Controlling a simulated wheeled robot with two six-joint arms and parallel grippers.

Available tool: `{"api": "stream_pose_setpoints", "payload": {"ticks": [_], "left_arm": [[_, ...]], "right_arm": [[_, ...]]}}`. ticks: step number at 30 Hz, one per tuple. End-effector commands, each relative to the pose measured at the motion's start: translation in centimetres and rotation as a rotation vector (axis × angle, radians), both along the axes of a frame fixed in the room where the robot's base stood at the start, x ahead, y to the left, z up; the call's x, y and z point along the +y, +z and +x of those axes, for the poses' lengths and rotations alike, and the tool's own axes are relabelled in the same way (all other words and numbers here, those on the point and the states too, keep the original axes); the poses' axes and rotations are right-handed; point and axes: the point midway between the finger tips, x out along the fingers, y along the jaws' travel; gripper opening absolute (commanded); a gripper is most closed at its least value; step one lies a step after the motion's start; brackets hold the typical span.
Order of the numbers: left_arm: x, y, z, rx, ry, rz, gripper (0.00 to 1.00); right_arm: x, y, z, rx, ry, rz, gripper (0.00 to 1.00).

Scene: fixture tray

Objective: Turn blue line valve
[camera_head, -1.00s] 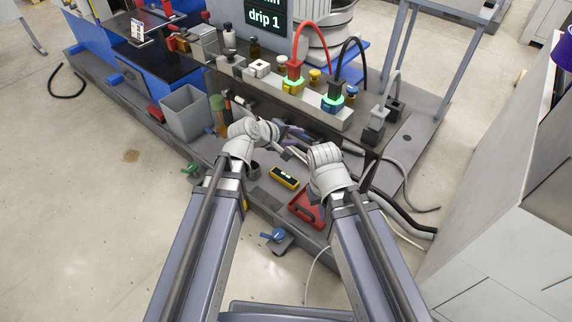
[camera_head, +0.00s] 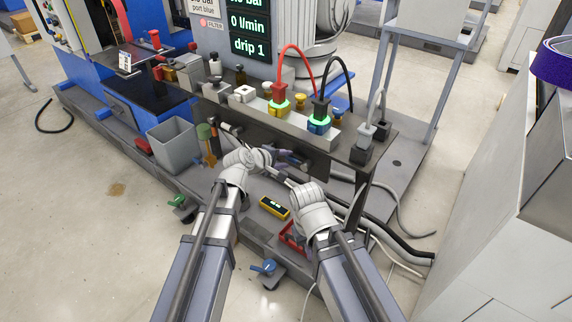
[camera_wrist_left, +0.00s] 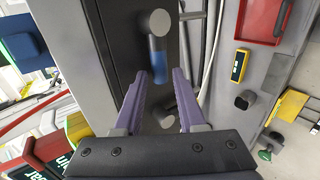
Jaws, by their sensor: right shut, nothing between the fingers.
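In the left wrist view a part with a grey round head and a blue section (camera_wrist_left: 158,70) lies on a dark panel, just beyond my left fingertips; I cannot tell if it is the blue line valve. My left gripper (camera_wrist_left: 160,78) is open, its purple fingers apart with nothing held. In the head view my left gripper (camera_head: 296,160) is by the front of the bench. My right gripper (camera_head: 290,183) is lower, shut and empty, largely hidden by its wrist. A blue-handled part (camera_head: 264,267) lies at the base's front edge.
A yellow meter (camera_head: 274,207) and a red tray (camera_head: 291,237) lie close to my right wrist. A grey bin (camera_head: 174,147) stands left of my left wrist. A green-handled part (camera_head: 178,201) is at the base's edge. Hoses run at right.

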Motion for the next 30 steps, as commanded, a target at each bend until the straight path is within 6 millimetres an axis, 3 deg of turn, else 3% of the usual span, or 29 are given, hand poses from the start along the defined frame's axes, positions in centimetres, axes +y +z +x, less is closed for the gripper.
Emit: {"api": "stream_pose_setpoints", "payload": {"ticks": [10, 21, 30], "left_arm": [[-0.51, -0.48, 0.6, 0.0, 0.0, 0.0, 0.4], [-0.48, -0.5, 0.59, 0.001, 0.0, 0.001, 0.0], [-0.47, -0.5, 0.6, 0.001, 0.0, 0.001, 0.0]], "right_arm": [[0.0, -0.48, 0.0, 0.0, 0.0, 0.0, 0.0], [0.0, -0.48, 0.0, 0.0, 0.0, 0.0, 0.0], [0.0, -0.48, 0.0, 0.0, 0.0, 0.0, 0.0]]}}
